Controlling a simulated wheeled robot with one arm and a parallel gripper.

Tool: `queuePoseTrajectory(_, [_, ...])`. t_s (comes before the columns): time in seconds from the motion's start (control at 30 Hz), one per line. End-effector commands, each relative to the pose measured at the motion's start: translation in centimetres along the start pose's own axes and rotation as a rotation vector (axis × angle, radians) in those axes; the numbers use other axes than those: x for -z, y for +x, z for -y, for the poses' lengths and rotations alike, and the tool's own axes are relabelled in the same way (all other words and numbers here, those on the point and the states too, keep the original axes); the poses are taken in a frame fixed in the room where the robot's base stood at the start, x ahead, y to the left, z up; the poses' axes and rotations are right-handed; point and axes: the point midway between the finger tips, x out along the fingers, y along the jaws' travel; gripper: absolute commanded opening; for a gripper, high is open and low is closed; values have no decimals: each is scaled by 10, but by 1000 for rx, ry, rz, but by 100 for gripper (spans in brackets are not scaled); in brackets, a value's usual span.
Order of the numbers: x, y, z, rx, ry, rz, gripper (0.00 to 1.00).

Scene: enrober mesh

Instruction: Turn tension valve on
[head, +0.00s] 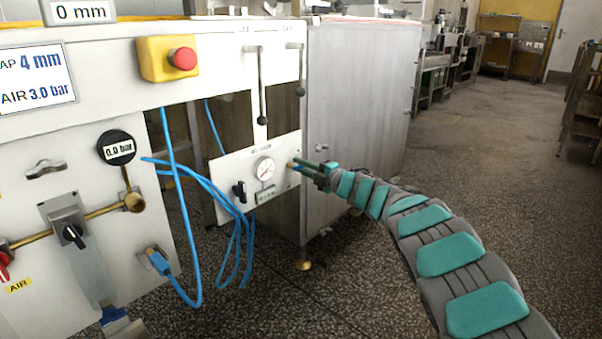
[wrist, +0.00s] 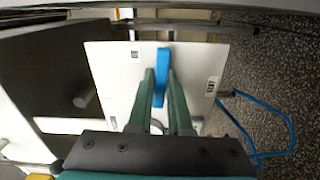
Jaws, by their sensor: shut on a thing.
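A small white panel (head: 228,177) with a round gauge (head: 265,169) hangs below the machine's long white beam. At the panel's right edge is a valve with a brass fitting (head: 290,163) and a blue lever. My gripper (head: 300,165) reaches this valve from the right. In the wrist view, the green fingers of my gripper (wrist: 161,76) stand either side of the blue lever (wrist: 163,56) and are shut on it. The lever runs nearly straight up that picture, in front of the white panel face. The fingers hide part of it. The gauge needle is too small to read.
A black knob (head: 239,191) sits left of the gauge, with blue hoses (head: 235,225) hanging nearby. Two hanging levers (head: 262,90) and a red emergency button (head: 182,58) are above. A steel cabinet (head: 360,110) stands behind my gripper. Floor at right is open.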

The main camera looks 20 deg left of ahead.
Motion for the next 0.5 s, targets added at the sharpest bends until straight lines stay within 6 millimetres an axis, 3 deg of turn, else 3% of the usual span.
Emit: queuePoseTrajectory(0.5, [3,1,-1,2,-94,-6,0])
